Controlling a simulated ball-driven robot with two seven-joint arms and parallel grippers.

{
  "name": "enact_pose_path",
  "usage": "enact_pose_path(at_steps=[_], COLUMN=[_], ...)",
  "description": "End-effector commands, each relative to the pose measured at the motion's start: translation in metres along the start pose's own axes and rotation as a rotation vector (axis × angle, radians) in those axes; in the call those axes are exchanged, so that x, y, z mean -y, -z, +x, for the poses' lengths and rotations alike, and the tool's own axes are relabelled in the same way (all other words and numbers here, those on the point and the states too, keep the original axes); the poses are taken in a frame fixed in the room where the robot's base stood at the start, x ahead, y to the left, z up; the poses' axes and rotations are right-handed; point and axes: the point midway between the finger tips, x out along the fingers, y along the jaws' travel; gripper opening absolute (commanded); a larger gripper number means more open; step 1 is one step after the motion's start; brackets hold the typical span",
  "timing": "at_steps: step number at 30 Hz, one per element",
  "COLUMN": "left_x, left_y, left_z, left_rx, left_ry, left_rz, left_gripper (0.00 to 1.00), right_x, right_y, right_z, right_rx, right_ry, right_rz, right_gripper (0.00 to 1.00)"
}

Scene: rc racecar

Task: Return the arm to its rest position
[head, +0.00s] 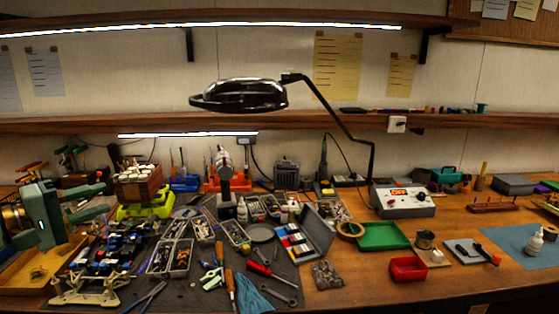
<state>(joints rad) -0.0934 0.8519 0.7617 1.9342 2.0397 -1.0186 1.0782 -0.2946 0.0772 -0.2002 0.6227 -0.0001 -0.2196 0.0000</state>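My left gripper (97,202) is at the left edge of the head view, grey-green, with its fingers pointing right. The two fingers are apart, one above the other, and nothing shows between them. It appears above the left part of the workbench. Below and to the right of it is a cluster of dark and blue parts (112,248), which may be the racecar; its details are too small to tell. A cream-coloured stand or frame (90,290) is at the front of this cluster. My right gripper is not in view.
A yellow tray (30,272) lies under my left arm. A wooden box (138,186) on a lime-green base stands behind the parts. Open parts boxes and hand tools crowd the middle. A magnifier lamp (240,95) hangs above. The front right of the bench is mostly clear.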

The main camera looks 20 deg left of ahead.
Motion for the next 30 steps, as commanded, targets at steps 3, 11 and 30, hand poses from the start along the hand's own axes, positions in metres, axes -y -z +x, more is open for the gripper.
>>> enact_pose_path(at_steps=[3,11,30], left_x=[0.047,0.201,0.299], left_y=[-0.018,-0.103,-0.289], left_z=[0.01,0.014,-0.079], left_rx=[0.011,0.158,0.799], left_ry=[0.118,0.52,1.16], left_rz=[0.109,0.572,1.818], left_gripper=[0.33,0.33,0.33], right_x=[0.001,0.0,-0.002], right_y=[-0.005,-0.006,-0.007], right_z=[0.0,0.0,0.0], right_rx=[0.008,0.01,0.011], right_ry=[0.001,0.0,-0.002], right_rz=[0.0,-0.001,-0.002], right_gripper=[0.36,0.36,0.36])
